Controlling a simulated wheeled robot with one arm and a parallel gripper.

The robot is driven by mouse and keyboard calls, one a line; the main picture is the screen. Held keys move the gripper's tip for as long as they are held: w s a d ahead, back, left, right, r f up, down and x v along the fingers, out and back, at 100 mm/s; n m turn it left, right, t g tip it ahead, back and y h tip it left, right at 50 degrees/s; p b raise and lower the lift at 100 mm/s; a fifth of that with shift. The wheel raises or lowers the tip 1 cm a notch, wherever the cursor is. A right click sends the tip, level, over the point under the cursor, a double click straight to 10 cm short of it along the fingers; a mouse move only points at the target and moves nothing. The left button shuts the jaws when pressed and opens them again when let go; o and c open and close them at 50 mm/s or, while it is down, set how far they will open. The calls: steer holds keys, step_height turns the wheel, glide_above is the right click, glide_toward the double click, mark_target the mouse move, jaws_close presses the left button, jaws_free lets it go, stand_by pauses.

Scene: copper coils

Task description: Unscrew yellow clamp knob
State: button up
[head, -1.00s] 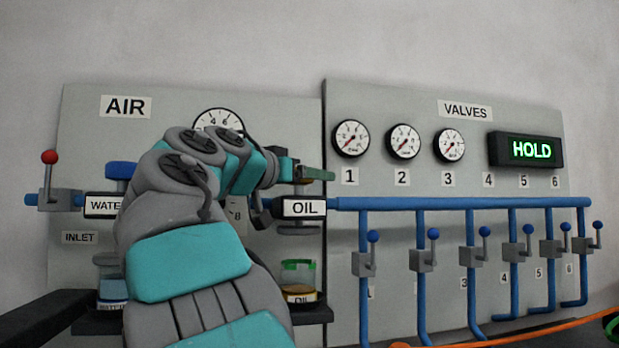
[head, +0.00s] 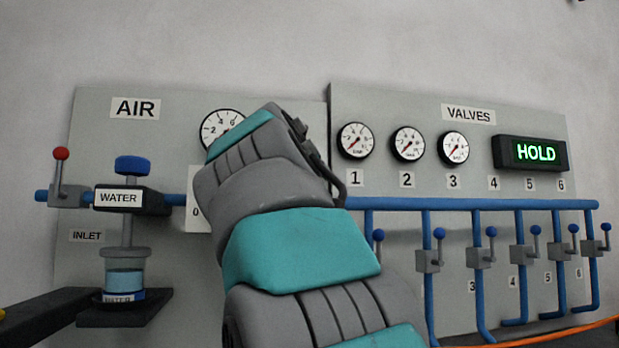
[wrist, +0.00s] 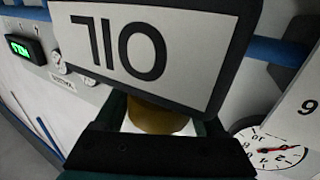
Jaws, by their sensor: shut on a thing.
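The yellow clamp knob (wrist: 150,116) shows as a dark yellow round shape in the wrist view, right against the black block with the OIL label (wrist: 135,45), which appears upside down there. My gripper (wrist: 158,122) has its dark green fingers on either side of the knob and is shut on it. The white patch below the knob is partly covered by my gripper's black body. In the head view my arm hides the knob, the OIL block and my gripper.
The WATER clamp with its blue knob (head: 132,165) and a jar (head: 125,275) stands at left. A red-ball lever (head: 61,154) is beside it. Blue pipes with several blue-ball levers (head: 438,233) fill the right panel. A gauge (wrist: 272,150) sits close by in the wrist view.

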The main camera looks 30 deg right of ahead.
steer(key=o, duration=1.3)
steer(key=shift+o, duration=0.2)
steer(key=b+v, duration=0.1)
steer(key=v, duration=0.7)
steer(key=shift+w, duration=0.1)
